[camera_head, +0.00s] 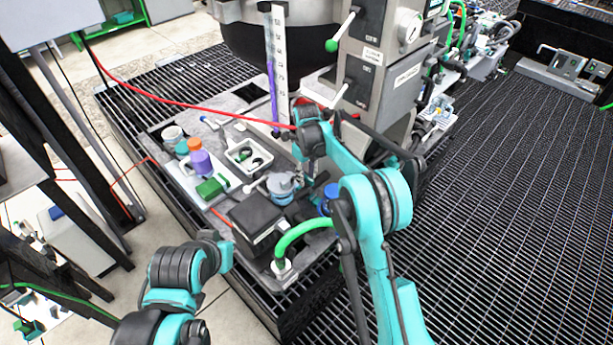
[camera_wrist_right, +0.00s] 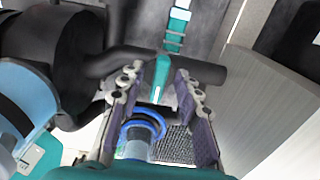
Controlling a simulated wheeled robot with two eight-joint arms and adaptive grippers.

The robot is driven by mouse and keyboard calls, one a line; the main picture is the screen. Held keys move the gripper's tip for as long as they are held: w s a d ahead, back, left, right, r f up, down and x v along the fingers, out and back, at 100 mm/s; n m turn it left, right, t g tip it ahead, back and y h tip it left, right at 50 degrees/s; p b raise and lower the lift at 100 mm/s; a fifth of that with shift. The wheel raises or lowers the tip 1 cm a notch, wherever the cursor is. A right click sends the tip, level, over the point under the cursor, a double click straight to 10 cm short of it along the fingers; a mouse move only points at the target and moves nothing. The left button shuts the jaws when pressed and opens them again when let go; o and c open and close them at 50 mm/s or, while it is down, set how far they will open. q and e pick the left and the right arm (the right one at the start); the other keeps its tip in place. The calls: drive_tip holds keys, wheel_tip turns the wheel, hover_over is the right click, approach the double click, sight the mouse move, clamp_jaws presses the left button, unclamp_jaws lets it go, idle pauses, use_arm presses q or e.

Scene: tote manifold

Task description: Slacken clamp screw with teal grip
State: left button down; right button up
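In the right wrist view a narrow teal grip (camera_wrist_right: 162,76) stands upright in the gap between the fingertips of my right gripper (camera_wrist_right: 158,72). The fingers are spread, with space on both sides of the grip, so the gripper looks open. How deep the grip lies between them is unclear. In the head view my right gripper (camera_head: 312,170) points down beside the grey machine and the clamp screw cannot be made out there. My left gripper (camera_head: 214,242) is low at the left, away from the bench items, its fingers too unclear to judge.
A dark horizontal pipe (camera_wrist_right: 200,70) and a blue ring (camera_wrist_right: 145,122) are close to the right fingers. A black box (camera_head: 256,222), a green hose (camera_head: 305,230) and a white tray (camera_head: 248,146) crowd the bench. A red hose (camera_head: 190,105) crosses above. Open grating (camera_head: 500,210) lies right.

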clamp_jaws()
drive_tip(key=shift+n, duration=0.3)
